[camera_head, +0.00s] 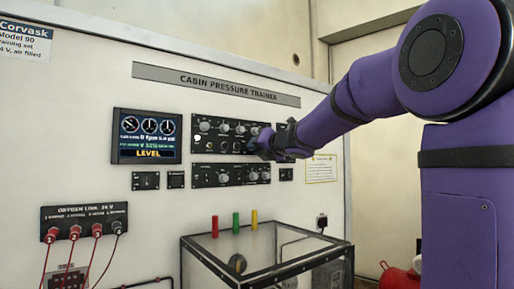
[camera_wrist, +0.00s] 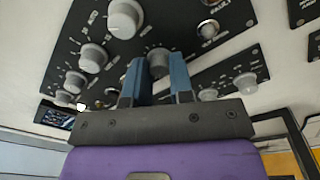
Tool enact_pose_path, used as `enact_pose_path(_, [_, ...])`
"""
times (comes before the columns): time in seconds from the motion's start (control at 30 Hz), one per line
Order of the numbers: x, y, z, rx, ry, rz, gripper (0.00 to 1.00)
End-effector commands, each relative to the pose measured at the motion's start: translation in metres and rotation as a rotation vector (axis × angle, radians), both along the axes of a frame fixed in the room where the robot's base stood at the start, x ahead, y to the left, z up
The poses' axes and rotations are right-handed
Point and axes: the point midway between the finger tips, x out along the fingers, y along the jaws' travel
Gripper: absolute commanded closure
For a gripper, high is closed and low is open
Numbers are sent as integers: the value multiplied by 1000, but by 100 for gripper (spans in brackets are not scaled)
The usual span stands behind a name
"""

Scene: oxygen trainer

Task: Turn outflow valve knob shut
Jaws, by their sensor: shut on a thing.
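A black control panel (camera_head: 215,137) with several grey knobs is set in the white trainer board, under the "CABIN PRESSURE TRAINER" strip. My gripper (camera_head: 265,143) is at the right end of this panel, and its arm hides what lies behind it. In the wrist view my gripper (camera_wrist: 158,72) has its two blue fingers on either side of a grey knob (camera_wrist: 158,56), shut on it. The knob's label is not readable, so I cannot confirm by name that it is the outflow valve knob. Its pointer direction is not clear.
A lit display (camera_head: 147,136) reads "LEVEL" left of the panel. A lower black panel (camera_head: 231,174) has more knobs. Neighbouring knobs (camera_wrist: 125,18) stand close to my fingers. Below are a clear box with a black frame (camera_head: 263,268) and red cables (camera_head: 70,255).

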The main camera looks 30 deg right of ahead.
Motion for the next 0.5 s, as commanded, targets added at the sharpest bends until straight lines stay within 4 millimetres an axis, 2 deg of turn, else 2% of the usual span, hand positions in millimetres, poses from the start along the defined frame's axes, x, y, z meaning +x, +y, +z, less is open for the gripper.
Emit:
enact_pose_path(0.37, [0,0,-3,-3,5,0,100])
enact_pose_path(0.4, [0,0,-3,-3,5,0,74])
enact_pose_path(0.5, [0,0,-2,-3,4,-1,53])
